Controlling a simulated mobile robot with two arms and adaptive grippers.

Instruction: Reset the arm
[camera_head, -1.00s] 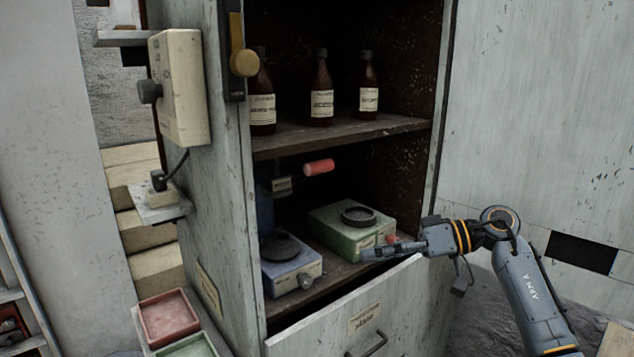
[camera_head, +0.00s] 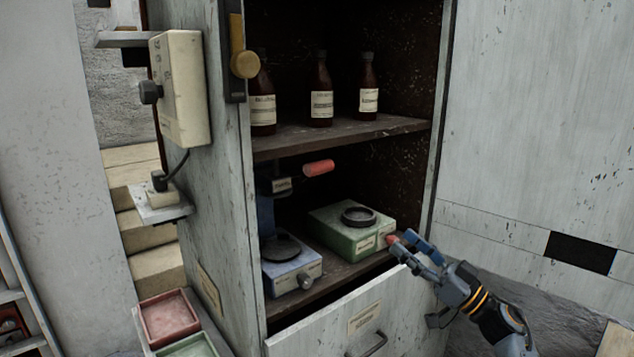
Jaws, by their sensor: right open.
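My right gripper (camera_head: 411,243) is open and empty at the right front edge of the cabinet, its fingers pointing up and left. Its fingertips are near the red knob (camera_head: 392,239) of the green box device (camera_head: 340,232), which has a dark round plate on top. I cannot tell whether a finger touches the knob. My right arm comes in from the lower right. My left gripper is not in view.
The open cabinet holds brown bottles (camera_head: 321,90) on its upper shelf (camera_head: 340,135). A blue-grey device (camera_head: 291,272) and a red-handled lever (camera_head: 318,168) are on the left below. A drawer front (camera_head: 335,325) lies beneath. Red and green trays (camera_head: 169,317) stand lower left.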

